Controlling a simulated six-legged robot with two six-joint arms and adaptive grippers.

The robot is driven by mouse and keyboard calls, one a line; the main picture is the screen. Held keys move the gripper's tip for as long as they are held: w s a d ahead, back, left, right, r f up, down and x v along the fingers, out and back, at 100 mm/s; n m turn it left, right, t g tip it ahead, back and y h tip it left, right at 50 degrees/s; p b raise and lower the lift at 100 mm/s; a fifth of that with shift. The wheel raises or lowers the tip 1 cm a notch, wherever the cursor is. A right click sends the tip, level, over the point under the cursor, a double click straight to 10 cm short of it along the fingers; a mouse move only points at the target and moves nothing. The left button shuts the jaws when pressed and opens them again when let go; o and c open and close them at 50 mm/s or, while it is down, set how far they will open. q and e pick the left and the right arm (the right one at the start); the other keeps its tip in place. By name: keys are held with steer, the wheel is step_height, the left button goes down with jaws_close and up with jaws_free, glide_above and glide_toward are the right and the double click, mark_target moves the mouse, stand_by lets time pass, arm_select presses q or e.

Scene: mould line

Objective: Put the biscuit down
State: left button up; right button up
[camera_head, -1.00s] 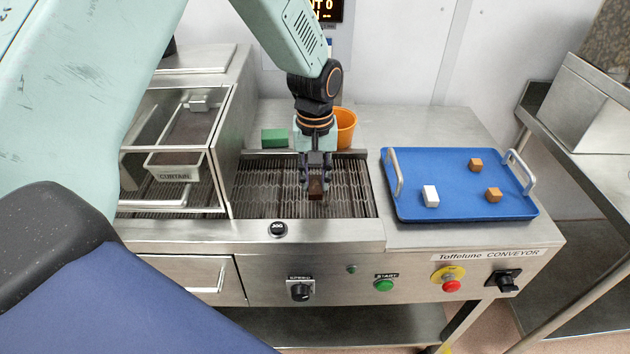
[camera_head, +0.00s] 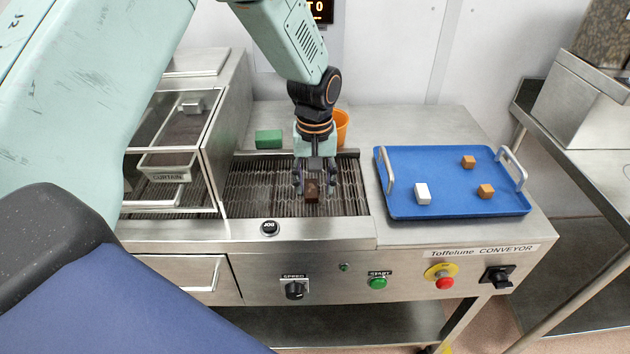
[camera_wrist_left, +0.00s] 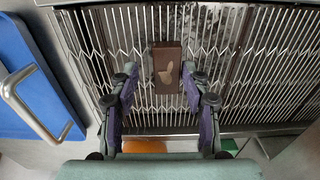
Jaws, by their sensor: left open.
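A dark brown block-shaped biscuit (camera_head: 312,192) sits on the wire conveyor belt (camera_head: 258,185). My left gripper (camera_head: 314,186) is over the belt, just above and around the biscuit. In the left wrist view the biscuit (camera_wrist_left: 167,66) shows a pale mark on its face and lies between and just beyond the fingertips of my left gripper (camera_wrist_left: 160,85). The fingers are spread, with gaps on both sides of the biscuit. My right gripper is not in view.
A blue tray (camera_head: 450,165) with two orange-brown cubes (camera_head: 486,191) and a white block (camera_head: 422,194) stands at the right. A green block (camera_head: 268,139) and an orange cup (camera_head: 342,125) are behind the belt. A clear-sided curtain housing (camera_head: 207,165) stands at the left.

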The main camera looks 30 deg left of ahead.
mark_target(313, 187)
arm_select(q)
steer(key=shift+a+r, duration=0.25)
steer(key=shift+a, duration=0.05)
step_height(313, 187, up, 12)
steer(key=shift+d+p, duration=0.3)
steer(key=shift+p, duration=0.1)
steer(key=shift+a+f, duration=0.1)
steer(key=shift+f, duration=0.05)
